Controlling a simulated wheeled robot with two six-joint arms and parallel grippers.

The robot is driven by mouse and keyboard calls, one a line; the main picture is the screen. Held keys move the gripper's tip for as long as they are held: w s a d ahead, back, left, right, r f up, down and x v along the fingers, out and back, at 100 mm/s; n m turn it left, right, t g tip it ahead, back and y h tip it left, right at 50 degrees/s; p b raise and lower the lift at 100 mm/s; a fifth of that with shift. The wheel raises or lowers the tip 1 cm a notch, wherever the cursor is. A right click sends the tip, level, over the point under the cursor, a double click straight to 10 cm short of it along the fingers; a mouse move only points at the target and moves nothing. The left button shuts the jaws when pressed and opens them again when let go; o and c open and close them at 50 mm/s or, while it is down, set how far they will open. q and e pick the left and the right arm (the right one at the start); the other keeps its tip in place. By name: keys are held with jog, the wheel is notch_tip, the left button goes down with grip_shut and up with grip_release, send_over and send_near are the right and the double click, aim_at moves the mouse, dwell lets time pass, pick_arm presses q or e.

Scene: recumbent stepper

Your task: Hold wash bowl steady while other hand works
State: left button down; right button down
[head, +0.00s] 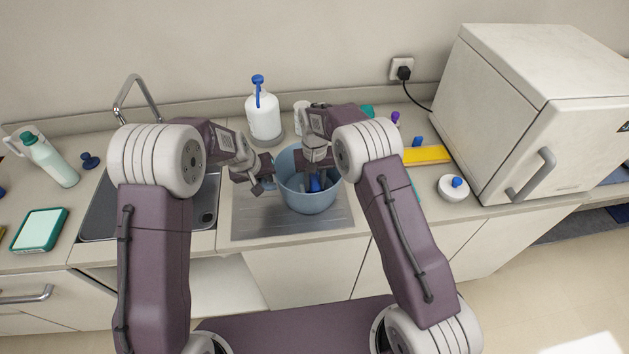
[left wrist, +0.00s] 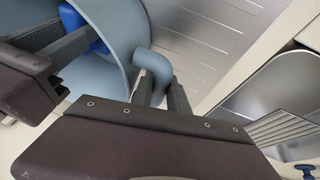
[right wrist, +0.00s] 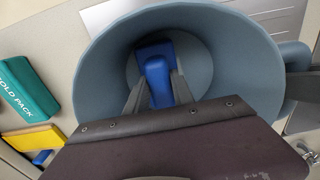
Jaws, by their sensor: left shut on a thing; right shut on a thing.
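The blue-grey wash bowl (head: 308,203) stands on the metal drainboard right of the sink. My left gripper (head: 262,186) is at the bowl's left side. In the left wrist view its fingers are shut on the bowl's curved side handle (left wrist: 152,68). My right gripper (head: 315,180) reaches down into the bowl from above. In the right wrist view its fingers are shut on the handle of a blue tool (right wrist: 157,80), whose wide blue end is low inside the bowl (right wrist: 205,45). Whether the tool touches the bowl's floor I cannot tell.
A white pump bottle (head: 263,115) stands behind the bowl. The sink (head: 205,205) lies to the left. A yellow block (head: 427,155), a white round item (head: 453,188) and a large white cabinet (head: 520,100) are to the right. A teal cold pack (right wrist: 25,90) lies beside the bowl.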

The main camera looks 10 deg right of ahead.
jog(key=shift+s+a, duration=0.1)
jog(key=shift+a, duration=1.3)
jog(key=shift+f, duration=0.1)
jog(key=shift+w, duration=1.5)
jog(key=shift+w, duration=0.1)
jog(key=shift+w, duration=0.35)
jog(key=shift+s+r, duration=0.2)
jog(key=shift+s, duration=1.4)
